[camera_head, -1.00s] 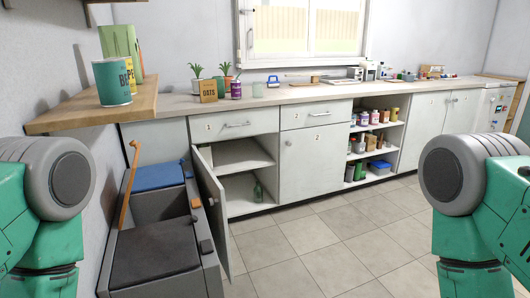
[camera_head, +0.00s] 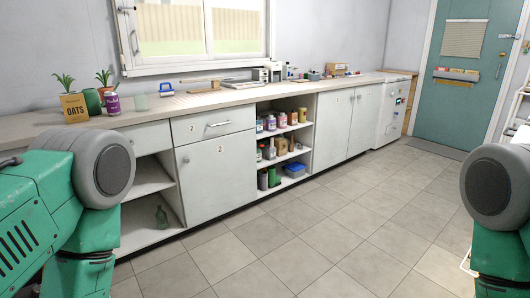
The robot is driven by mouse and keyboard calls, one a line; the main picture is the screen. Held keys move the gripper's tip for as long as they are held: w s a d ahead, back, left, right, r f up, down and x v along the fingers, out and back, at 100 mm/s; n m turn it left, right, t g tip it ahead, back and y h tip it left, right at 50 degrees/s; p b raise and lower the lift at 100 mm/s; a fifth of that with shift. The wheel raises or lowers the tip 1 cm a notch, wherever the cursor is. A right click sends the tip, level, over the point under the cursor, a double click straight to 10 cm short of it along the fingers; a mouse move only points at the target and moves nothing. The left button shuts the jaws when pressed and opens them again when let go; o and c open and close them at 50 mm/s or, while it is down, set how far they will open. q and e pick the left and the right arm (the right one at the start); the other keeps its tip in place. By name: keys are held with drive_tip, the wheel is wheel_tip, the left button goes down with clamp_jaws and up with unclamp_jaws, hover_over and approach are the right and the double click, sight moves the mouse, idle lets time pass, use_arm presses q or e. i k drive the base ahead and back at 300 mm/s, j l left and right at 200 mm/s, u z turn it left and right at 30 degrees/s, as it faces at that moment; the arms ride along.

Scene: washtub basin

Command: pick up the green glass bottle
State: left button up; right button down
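My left arm's green and grey links fill the left side, and my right arm's links stand at the right edge. Neither gripper shows in this view, and nothing of mine touches the bottle.
Open shelves with jars and boxes (camera_head: 285,147) stand right of the closed cabinet door (camera_head: 217,174). The countertop (camera_head: 238,97) holds an oats box (camera_head: 74,108), plants and a purple can (camera_head: 112,103). The tiled floor (camera_head: 300,235) is clear toward the teal door (camera_head: 467,70).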

sight(161, 215)
drive_tip(key=i+l, duration=0.2)
drive_tip(key=i, duration=0.2)
drive_tip(key=i+l+z, duration=0.15)
drive_tip(key=i, duration=0.25)
drive_tip(key=i+j+u, duration=0.1)
drive_tip(key=i+u, duration=0.3)
drive_tip(key=i, duration=0.35)
drive_tip(key=i+l+u, duration=0.15)
drive_tip(key=i+u, duration=0.3)
drive_tip(key=i, duration=0.35)
drive_tip(key=i+u, duration=0.3)
drive_tip(key=i, duration=0.95)
